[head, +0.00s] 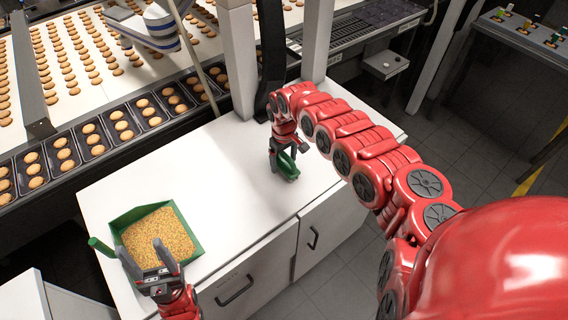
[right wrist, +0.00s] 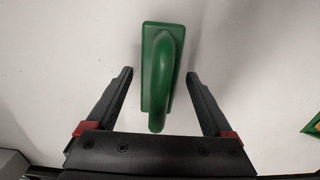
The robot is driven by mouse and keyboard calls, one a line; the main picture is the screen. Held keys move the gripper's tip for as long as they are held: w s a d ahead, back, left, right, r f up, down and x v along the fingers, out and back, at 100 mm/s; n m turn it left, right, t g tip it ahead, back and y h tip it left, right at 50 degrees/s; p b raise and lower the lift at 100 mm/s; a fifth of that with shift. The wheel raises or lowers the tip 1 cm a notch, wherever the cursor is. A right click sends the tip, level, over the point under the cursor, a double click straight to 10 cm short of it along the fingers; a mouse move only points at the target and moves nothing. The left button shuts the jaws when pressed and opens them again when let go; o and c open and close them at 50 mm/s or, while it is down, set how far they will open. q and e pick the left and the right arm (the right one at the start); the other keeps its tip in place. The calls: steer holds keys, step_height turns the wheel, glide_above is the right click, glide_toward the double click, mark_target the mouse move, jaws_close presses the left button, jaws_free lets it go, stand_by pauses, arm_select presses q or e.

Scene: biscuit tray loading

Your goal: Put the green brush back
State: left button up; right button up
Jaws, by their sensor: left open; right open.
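The green brush (head: 287,166) lies on the white cabinet top, towards its right end. In the right wrist view the brush (right wrist: 157,60) shows its block and curved handle from above. My right gripper (head: 287,158) is open over the brush. Its fingers stand on either side of the brush handle in the right wrist view (right wrist: 160,88), with a gap on both sides. My left gripper (head: 160,254) is open at the front of the green dustpan, over its near edge. The brush's underside is hidden.
The green dustpan (head: 193,249) full of crumbs sits on the left of the white cabinet top (head: 200,170), its handle pointing left. A conveyor with biscuit trays (head: 92,142) runs behind. White posts (head: 238,60) rise at the back edge. The middle of the top is clear.

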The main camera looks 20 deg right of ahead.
step_height(320, 180, up, 10)
steer(key=b, duration=0.3)
steer(key=shift+f, duration=0.2)
steer(key=shift+r, duration=0.5)
